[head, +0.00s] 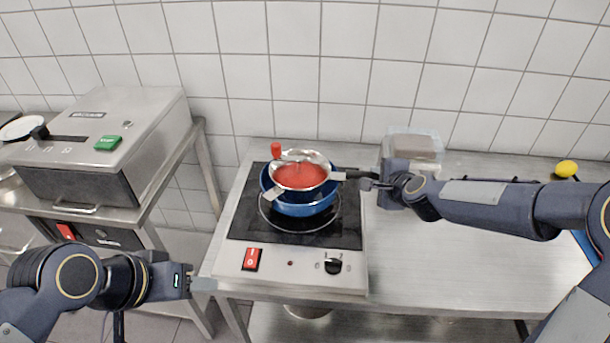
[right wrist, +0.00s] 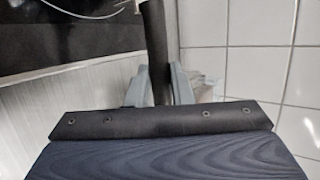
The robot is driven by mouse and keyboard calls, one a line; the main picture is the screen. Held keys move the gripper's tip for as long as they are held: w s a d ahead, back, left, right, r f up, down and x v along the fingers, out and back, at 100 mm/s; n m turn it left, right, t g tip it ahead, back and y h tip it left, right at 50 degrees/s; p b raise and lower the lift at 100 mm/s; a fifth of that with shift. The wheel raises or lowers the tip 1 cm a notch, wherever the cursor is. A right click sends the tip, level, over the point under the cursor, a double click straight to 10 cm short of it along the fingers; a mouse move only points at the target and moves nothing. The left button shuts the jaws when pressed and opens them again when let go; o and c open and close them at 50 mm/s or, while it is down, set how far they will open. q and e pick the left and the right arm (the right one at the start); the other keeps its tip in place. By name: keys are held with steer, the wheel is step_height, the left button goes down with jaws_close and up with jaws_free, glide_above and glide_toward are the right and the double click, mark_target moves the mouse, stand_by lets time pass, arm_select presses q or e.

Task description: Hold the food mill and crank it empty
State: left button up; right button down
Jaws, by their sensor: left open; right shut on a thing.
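The food mill (head: 318,160) is a metal bowl with red contents (head: 300,177), set over a blue pot (head: 304,209) on the black hob (head: 345,232). Its crank has a red knob (head: 276,151) standing up at the back left of the bowl. The mill's black handle (head: 360,175) points right, and in the right wrist view the dark handle (right wrist: 154,40) runs between my fingers. My right gripper (head: 370,182) is shut on this handle. My left gripper (head: 203,284) is open and empty, in front and left of the hob, well apart from the knob.
A steel appliance (head: 100,145) with a green button stands on a side table at left. A clear container (head: 412,146) stands behind my right gripper. A yellow lemon-like item (head: 566,168) lies at the far right. The steel counter (head: 440,260) right of the hob is clear.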

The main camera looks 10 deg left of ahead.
arm_select(q)
steer(key=w+a+r+g, duration=0.1)
steer(key=w+r, duration=0.5)
steer(key=w, duration=0.4)
steer(key=m+g+y, duration=0.1)
steer(key=y, duration=0.3)
glide_toward(276, 144)
steer(key=f, duration=0.1)
steer(key=shift+x, duration=4.1)
steer(key=shift+c, duration=0.2)
steer(key=c, duration=0.9)
steer(key=shift+r, duration=0.1)
